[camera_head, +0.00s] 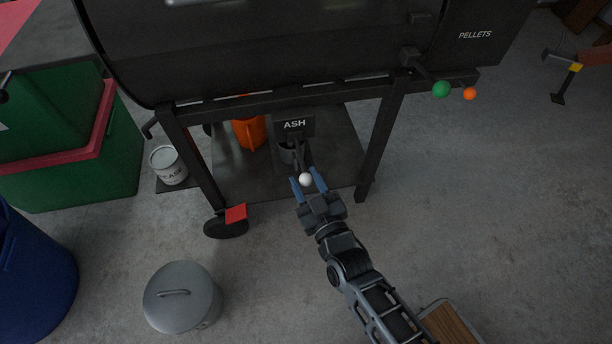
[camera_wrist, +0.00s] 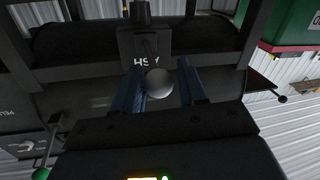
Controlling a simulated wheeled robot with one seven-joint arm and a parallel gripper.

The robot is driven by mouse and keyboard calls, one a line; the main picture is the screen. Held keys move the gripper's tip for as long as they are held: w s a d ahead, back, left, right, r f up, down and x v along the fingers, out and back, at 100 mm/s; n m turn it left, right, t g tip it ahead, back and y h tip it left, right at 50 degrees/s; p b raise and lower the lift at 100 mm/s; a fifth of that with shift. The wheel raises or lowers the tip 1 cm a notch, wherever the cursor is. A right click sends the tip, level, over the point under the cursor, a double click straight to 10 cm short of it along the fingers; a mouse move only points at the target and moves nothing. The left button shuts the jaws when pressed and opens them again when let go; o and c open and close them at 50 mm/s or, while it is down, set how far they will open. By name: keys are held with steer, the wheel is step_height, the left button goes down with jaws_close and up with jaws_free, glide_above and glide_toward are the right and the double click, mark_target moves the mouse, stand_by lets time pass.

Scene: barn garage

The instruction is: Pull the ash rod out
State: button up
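The ash rod ends in a white ball knob (camera_head: 306,180) below the plate marked ASH (camera_head: 294,125), under the grill's barrel. The knob also shows as a grey ball in the wrist view (camera_wrist: 159,82), below the ASH plate (camera_wrist: 145,45). My gripper (camera_head: 308,181) has its two blue fingers on either side of the knob. In the wrist view my gripper (camera_wrist: 160,80) looks open, with a gap showing at the right of the ball. The rod's shaft behind the knob is mostly hidden.
The black grill (camera_head: 270,55) stands on legs with a lower shelf (camera_head: 235,165) holding an orange container (camera_head: 250,132). Green and orange balls (camera_head: 441,89) project at its right. A lidded grey bin (camera_head: 181,296) and a grease can (camera_head: 168,165) stand left.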

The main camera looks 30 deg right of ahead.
steer(key=shift+o, duration=1.4)
steer(key=shift+w+r, duration=0.1)
steer(key=s, duration=0.7)
steer(key=shift+s+a+p, duration=0.4)
steer(key=shift+s, duration=0.1)
steer(key=s+d+r+m+g+y, duration=0.1)
steer(key=s+r, duration=0.6)
steer(key=s, duration=0.4)
steer(key=s+d+r+g+y, duration=0.1)
steer(key=s+r, duration=0.6)
steer(key=s, duration=0.4)
steer(key=s+d+r+g+p, duration=0.1)
steer(key=s+r+p, duration=0.2)
steer(key=r+p, duration=1.1)
step_height(320, 180, up, 7)
steer(key=shift+s+f, duration=0.1)
steer(key=shift+s, duration=0.1)
